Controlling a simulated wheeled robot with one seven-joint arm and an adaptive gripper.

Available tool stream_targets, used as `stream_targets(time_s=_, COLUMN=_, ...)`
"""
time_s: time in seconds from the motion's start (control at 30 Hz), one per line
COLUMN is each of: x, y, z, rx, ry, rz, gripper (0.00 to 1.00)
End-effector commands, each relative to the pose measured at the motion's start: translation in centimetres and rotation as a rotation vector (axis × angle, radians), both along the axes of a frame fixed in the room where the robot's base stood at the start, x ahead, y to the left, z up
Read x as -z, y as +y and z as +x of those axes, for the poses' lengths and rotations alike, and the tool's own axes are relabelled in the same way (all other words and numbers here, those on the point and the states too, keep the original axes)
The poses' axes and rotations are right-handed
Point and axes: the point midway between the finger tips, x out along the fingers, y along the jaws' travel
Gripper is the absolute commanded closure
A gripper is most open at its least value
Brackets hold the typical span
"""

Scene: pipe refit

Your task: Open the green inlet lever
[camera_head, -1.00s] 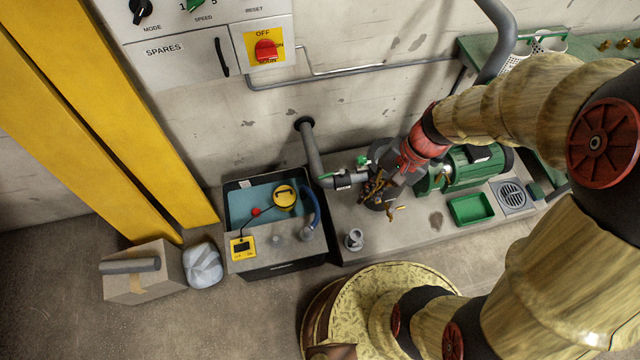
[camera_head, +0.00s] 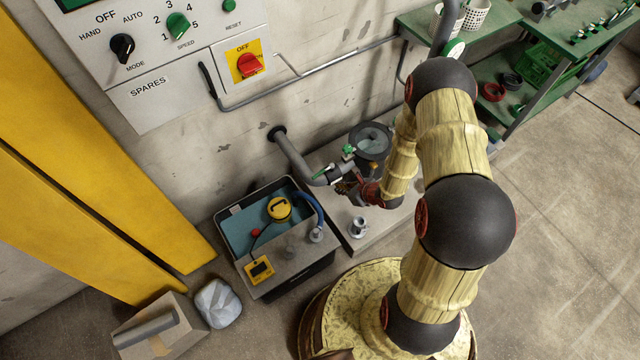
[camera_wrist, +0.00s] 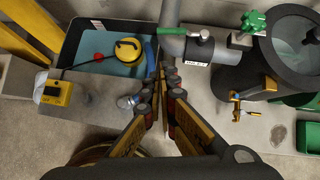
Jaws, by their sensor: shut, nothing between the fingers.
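The green inlet lever (camera_wrist: 181,31) shows in the wrist view as a thin green bar. It reaches left from the valve on the grey pipe (camera_wrist: 198,48), across the pipe's bend, roughly in line with the pipe's short run to the right. It also shows small in the head view (camera_head: 323,171). My gripper (camera_wrist: 162,74) is shut and empty. In the wrist view its fingertips lie just below the lever's left part, with a visible gap in the picture; the depth between them is unclear. In the head view my gripper (camera_head: 347,190) is small and partly hidden near the pipe.
A green handwheel (camera_wrist: 253,20) and a round grey housing (camera_wrist: 297,45) stand right of the lever. An open tub (camera_wrist: 72,50) with blue water and a yellow float (camera_wrist: 128,49) is at left. An orange-handled fitting (camera_wrist: 269,86) lies right of my fingers.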

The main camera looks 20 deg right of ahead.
Motion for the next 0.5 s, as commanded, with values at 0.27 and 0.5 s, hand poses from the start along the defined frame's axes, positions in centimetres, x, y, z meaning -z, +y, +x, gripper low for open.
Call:
stream_targets(time_s=0.27, x=1.3, y=-0.8, z=1.0, rx=0.055, ry=0.009, rz=-0.013, gripper=1.00)
stream_targets(time_s=0.5, x=4.8, y=0.4, z=3.4, rx=0.051, ry=0.009, rz=-0.014, gripper=1.00)
